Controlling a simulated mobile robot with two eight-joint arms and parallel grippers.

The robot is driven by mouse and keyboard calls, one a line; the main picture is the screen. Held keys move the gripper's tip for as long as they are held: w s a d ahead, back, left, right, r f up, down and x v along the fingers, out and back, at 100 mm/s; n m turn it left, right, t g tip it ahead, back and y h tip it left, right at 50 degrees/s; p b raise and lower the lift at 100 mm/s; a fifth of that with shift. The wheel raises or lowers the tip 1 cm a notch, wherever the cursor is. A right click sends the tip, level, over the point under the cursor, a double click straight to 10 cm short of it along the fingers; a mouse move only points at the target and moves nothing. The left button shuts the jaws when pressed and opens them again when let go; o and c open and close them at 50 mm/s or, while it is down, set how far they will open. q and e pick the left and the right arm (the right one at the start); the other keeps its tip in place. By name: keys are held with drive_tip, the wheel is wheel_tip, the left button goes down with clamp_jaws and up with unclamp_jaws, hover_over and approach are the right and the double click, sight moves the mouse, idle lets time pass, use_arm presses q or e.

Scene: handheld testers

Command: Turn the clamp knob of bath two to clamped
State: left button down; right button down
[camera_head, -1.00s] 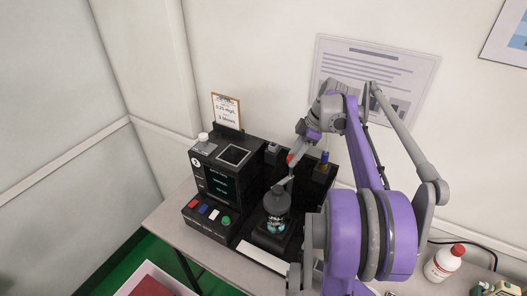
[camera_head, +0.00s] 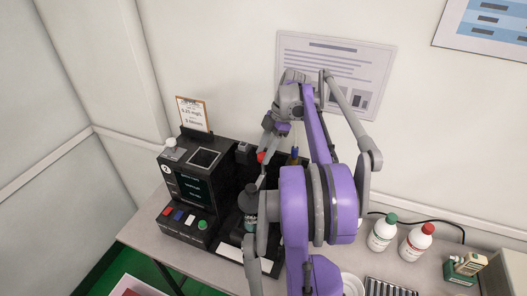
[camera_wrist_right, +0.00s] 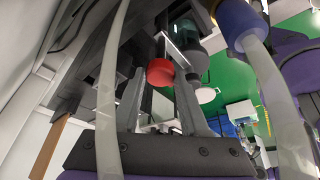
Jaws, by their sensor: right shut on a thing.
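The black tester (camera_head: 205,235) stands on the table with a screen and coloured buttons. A red knob (camera_head: 262,157) sits at its back, partly hidden by my arm. In the right wrist view the red knob (camera_wrist_right: 160,72) is at the tips of my right gripper's fingers. My right gripper (camera_head: 266,147) is shut on this red knob. A blue knob (camera_wrist_right: 238,20) is apart, to its right in the wrist view. No label shows which bath the red knob belongs to. My left gripper is not in view.
A dark-capped glass vessel (camera_head: 248,200) stands in front of the red knob. A green-capped bottle (camera_head: 382,232) and a red-capped bottle (camera_head: 416,243) stand at the right, near a small green device (camera_head: 464,267). A clipboard (camera_head: 194,114) stands behind the tester.

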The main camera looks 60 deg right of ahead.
drive_tip(key=shift+c, duration=2.1)
unclamp_jaws()
drive_tip(key=shift+r, duration=0.1)
drive_tip(key=v, duration=1)
drive_tip(key=shift+r+p, duration=0.3)
drive_tip(key=shift+d, duration=0.1)
